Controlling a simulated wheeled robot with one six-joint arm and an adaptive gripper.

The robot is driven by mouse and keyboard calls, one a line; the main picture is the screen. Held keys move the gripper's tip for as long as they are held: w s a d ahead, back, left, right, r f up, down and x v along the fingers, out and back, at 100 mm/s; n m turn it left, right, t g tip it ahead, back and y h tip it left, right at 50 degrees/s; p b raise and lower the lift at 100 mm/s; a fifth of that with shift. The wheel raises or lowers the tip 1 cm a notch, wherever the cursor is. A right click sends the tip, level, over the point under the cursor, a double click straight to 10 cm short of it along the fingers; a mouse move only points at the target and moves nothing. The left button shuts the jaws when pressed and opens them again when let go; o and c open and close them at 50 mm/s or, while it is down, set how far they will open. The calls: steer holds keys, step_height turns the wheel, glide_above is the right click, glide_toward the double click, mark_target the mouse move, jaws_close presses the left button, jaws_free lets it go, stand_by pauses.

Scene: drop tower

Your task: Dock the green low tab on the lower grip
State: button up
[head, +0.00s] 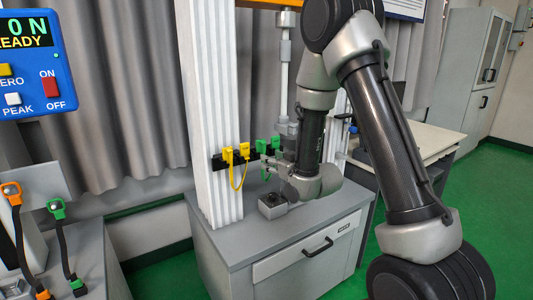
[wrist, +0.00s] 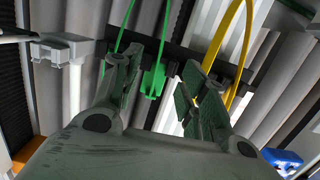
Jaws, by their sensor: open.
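A green tab (wrist: 153,82) hangs from the black bar in the wrist view, beyond and between my fingers, with a green cord looping from it. In the head view, two green tabs (head: 269,145) sit at the right end of the bar; I cannot tell which is the low one. I see no contact. A dark-topped grey block (head: 272,203), seemingly the lower grip, stands on the cabinet top below.
Yellow tabs (head: 236,153) with a yellow cord loop sit on the bar left of the green ones. The cabinet's front top (head: 290,232) is clear.

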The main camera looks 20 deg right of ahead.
mark_target(262, 141)
steer(key=shift+t+y, duration=0.3)
steer(key=shift+t, duration=0.6)
steer(key=w+a+r, duration=0.1)
steer(key=w, duration=0.1)
steer(key=w+r, duration=0.2)
steer(key=w, duration=0.1)
steer(key=w+a+r, duration=0.1)
steer(key=w, duration=0.1)
steer(key=shift+w+a+r, duration=0.3)
steer(key=shift+w+r, duration=0.05)
steer(key=shift+w, duration=0.05)
steer(key=c, duration=0.7)
steer(key=shift+r, duration=0.1)
